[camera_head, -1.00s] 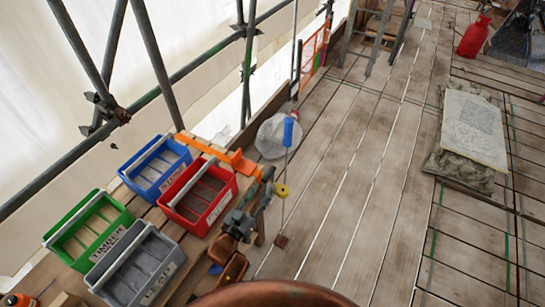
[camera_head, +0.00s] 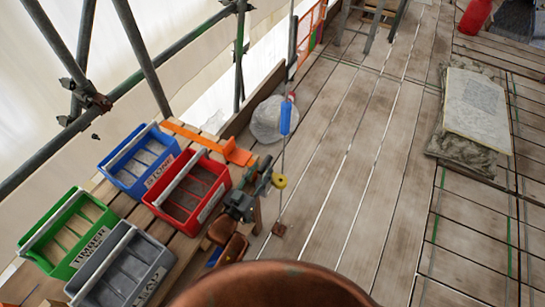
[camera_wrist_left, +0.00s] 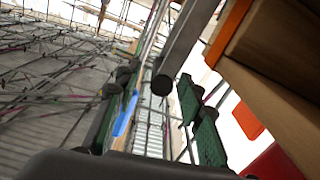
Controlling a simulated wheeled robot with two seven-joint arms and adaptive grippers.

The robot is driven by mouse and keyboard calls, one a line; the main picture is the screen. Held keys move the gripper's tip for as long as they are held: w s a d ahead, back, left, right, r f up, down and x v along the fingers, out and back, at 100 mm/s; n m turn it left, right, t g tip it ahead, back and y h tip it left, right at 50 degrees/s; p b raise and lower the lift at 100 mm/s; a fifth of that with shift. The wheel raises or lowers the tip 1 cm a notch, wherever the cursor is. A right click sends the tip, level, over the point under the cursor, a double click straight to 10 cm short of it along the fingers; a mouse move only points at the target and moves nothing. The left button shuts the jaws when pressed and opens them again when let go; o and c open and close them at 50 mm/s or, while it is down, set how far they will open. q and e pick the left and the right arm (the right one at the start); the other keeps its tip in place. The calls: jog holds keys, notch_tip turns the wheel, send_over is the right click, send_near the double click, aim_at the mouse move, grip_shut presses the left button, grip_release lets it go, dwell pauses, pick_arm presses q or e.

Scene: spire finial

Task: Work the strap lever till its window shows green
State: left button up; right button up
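A thin upright line with a blue sleeve (camera_head: 285,117), a yellow disc (camera_head: 280,181) and a small brown block (camera_head: 279,230) at its lower end stands beside the bench. I cannot tell whether this is the strap lever. No window or green indicator is readable. My left gripper (camera_head: 266,173) is at the bench's right edge, its fingers pointing towards the line near the yellow disc. In the left wrist view the green finger pads are apart (camera_wrist_left: 160,115), with nothing clearly gripped between them. A grey bar with a dark round end (camera_wrist_left: 162,85) shows beyond. My right gripper is not in view.
Blue (camera_head: 139,160), red (camera_head: 188,190), green (camera_head: 68,234) and grey (camera_head: 122,268) crates stand on the wooden bench left of the gripper. A copper dome (camera_head: 275,285) fills the bottom centre. The plank deck is mostly clear in the middle.

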aim_at(270, 157)
pick_arm(q)
jog(key=x, duration=0.7)
jog(key=shift+w+b, duration=0.1)
jog(key=shift+b, duration=0.25)
jog(key=shift+c, duration=0.6)
grip_shut()
